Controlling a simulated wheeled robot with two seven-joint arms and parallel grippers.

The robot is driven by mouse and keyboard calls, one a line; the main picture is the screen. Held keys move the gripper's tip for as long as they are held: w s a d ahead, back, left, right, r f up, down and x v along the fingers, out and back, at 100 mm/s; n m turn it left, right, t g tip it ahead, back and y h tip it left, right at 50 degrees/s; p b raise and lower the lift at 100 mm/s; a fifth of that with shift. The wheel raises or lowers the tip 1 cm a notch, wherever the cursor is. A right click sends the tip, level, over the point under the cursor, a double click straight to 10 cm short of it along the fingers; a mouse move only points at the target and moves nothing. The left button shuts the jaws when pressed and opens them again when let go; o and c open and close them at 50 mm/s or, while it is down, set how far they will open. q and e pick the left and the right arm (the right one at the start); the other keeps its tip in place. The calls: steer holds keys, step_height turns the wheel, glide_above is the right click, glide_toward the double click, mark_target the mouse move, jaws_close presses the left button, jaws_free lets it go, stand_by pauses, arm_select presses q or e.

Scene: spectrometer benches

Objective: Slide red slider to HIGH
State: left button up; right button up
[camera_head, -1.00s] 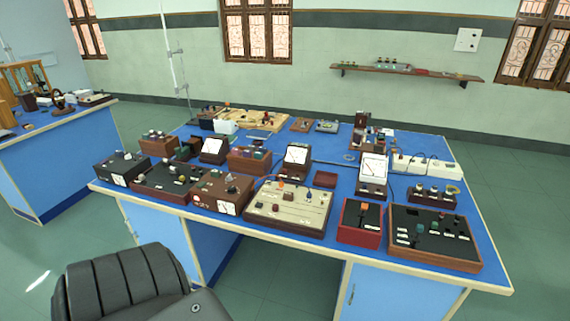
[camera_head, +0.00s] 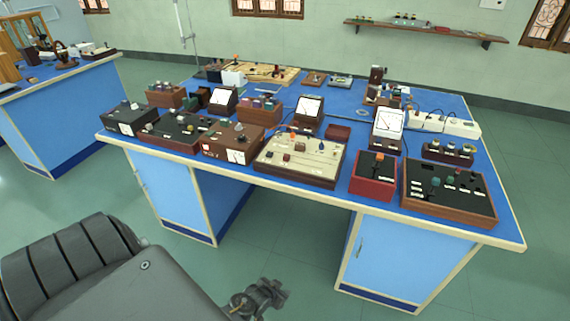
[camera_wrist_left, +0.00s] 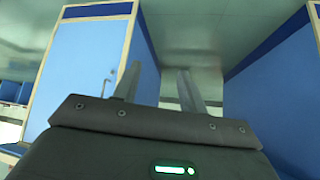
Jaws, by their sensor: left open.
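A red box (camera_head: 373,179) with a black top and an orange knob (camera_head: 378,156) stands near the front edge of the bench, right of centre. I cannot tell whether this knob is the red slider; no HIGH label is readable. My left gripper (camera_head: 270,292) is low in front of the bench, at the bottom of the head view, well short of the box and touching nothing. In the left wrist view its two fingers (camera_wrist_left: 160,85) are apart and empty, facing the bench's blue cabinets and floor. My right gripper is not in view.
The blue bench top (camera_head: 350,103) is crowded with instruments. A cream panel (camera_head: 298,160) stands left of the red box, a wide black-topped panel (camera_head: 449,190) close on its right. Blue cabinets (camera_head: 395,262) support the bench, with a gap between them. Open floor lies in front.

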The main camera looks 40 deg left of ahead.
arm_select(q)
steer(key=w+a+r+n+t+y+b, duration=0.1)
steer(key=w+a+r+t+b, duration=0.2)
steer(key=w+r, duration=0.55)
steer(key=w+a+r+t+y, duration=0.1)
steer(key=w+a+r, duration=0.2)
steer(key=r, duration=0.3)
steer(key=w+a+r+n+t+y+b, duration=0.1)
steer(key=w+a+r, duration=0.2)
steer(key=r, duration=0.3)
steer(key=w+a+r+t+b, duration=0.1)
steer(key=w+a+r+t, duration=0.1)
steer(key=r, duration=0.4)
steer(key=shift+w+a+r+n+y, duration=0.2)
steer(key=shift+a, duration=0.2)
steer(key=shift+w+a+r+n+y, duration=0.15)
steer(key=shift+w+a+n+y, duration=0.05)
steer(key=shift+a, duration=0.2)
steer(key=t+y+b, duration=0.1)
steer(key=t, duration=0.1)
glide_toward(285, 157)
steer(key=shift+n, duration=0.4)
steer(key=x, duration=1.1)
steer(key=shift+w, duration=0.1)
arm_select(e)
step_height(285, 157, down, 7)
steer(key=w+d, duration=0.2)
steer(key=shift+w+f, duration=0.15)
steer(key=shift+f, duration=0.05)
